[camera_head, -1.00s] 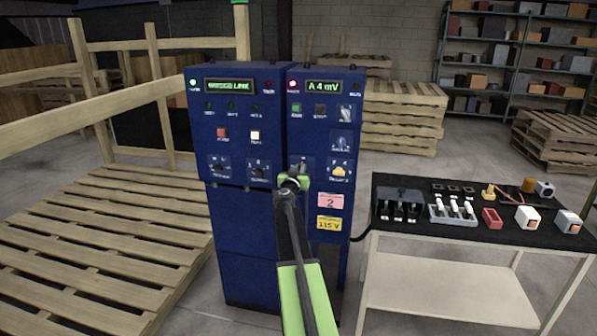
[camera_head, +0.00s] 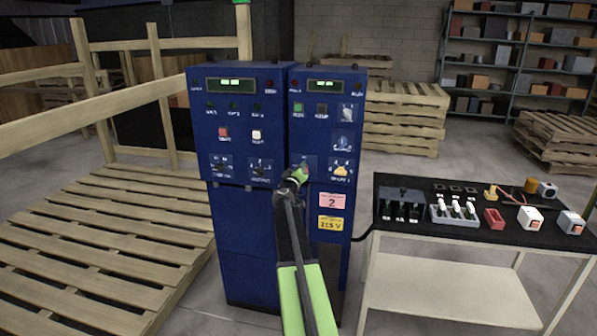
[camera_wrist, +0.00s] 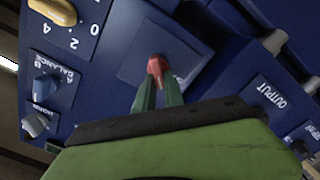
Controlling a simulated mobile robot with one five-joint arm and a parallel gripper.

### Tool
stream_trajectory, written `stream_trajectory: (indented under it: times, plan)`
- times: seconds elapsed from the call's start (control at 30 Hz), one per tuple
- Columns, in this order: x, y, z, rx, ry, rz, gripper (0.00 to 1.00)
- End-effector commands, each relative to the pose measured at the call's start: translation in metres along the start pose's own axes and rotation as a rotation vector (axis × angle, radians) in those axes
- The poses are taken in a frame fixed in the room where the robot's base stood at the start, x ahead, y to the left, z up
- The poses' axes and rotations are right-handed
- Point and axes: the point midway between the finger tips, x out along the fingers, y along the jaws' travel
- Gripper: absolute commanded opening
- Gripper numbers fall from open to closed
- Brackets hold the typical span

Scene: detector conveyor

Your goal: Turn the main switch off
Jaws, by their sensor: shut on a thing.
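The main switch (camera_wrist: 156,66) is a small red knob on a square plate of the blue panel. In the wrist view, my gripper (camera_wrist: 157,82) has its two dark green fingers shut on it. The right display (camera_head: 325,86) and left display (camera_head: 231,84) each show only a short green patch. The lamps beside them look dark.
A yellow knob (camera_wrist: 52,10), a blue knob (camera_wrist: 47,87) and a grey knob (camera_wrist: 35,124) are near my fingers in the wrist view. A black-topped table (camera_head: 400,237) with switches and sockets stands right of the cabinets. A wooden platform (camera_head: 100,240) lies left.

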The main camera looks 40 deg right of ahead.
Motion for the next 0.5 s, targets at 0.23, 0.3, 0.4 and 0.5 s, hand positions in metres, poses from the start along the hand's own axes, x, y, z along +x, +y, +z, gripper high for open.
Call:
stream_trajectory:
  times: [0.23,0.3,0.4,0.5]
  plan:
    - [0.002,0.0013,0.005,-0.234,-0.01,0.008,0.0]
    - [0.0021,0.0007,0.0055,-0.3,-0.01,0.008,0.0]
    - [0.0021,-0.0001,0.006,-0.392,-0.011,0.008,0.0]
    - [0.0021,-0.0008,0.0066,-0.478,-0.012,0.007,0.0]
